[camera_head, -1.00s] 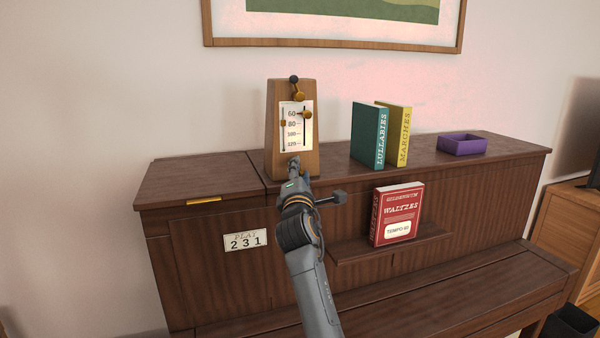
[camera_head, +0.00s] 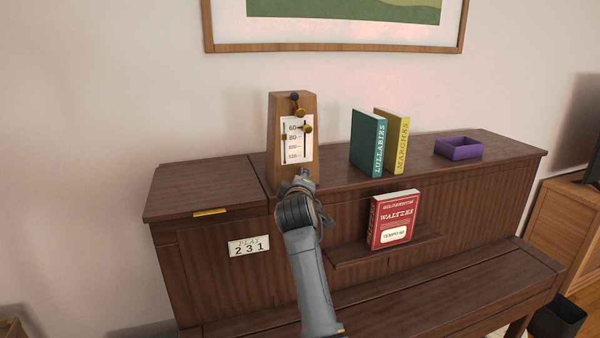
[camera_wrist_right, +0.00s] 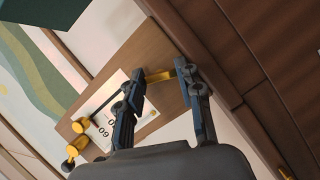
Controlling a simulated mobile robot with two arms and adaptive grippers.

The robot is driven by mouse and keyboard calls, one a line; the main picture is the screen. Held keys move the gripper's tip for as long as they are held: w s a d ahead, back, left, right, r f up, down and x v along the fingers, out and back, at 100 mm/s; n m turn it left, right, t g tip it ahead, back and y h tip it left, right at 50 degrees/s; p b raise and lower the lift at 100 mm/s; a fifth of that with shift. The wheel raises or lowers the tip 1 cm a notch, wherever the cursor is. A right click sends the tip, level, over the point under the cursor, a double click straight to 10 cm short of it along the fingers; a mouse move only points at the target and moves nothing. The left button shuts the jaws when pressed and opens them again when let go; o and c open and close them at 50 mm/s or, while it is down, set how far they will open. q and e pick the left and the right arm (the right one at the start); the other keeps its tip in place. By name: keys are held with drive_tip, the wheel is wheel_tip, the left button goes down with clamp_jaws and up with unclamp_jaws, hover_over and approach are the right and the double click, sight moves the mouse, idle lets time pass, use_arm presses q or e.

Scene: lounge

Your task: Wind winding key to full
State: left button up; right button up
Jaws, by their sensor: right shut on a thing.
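The wooden metronome (camera_head: 276,150) stands upright on the piano top. Its white scale plate (camera_head: 295,148) faces me, with a dark knob and gold knobs at the upper front. My right gripper (camera_head: 304,176) is at the metronome's lower front. In the right wrist view the metronome (camera_wrist_right: 150,48) lies tilted, and my right gripper (camera_wrist_right: 160,76) has its two dark fingers on either side of a short gold bar (camera_wrist_right: 158,77), which looks like the winding key. The gripper is shut on it. The wrist hides the key in the head view. My left gripper is out of view.
Green (camera_head: 368,143) and yellow (camera_head: 392,140) books and a purple tray (camera_head: 458,148) stand on the piano top. A red book (camera_head: 393,220) rests on the ledge right of my arm. A number plate (camera_head: 249,246) is on the piano front. The piano top's left end is clear.

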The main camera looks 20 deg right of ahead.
drive_tip(key=shift+d+r+m+g+y+p, duration=0.1)
drive_tip(key=shift+m+g+y+p, duration=0.7)
drive_tip(key=shift+m+p, duration=1.1)
drive_tip(key=o, duration=1.1)
drive_tip(key=shift+o, duration=0.2)
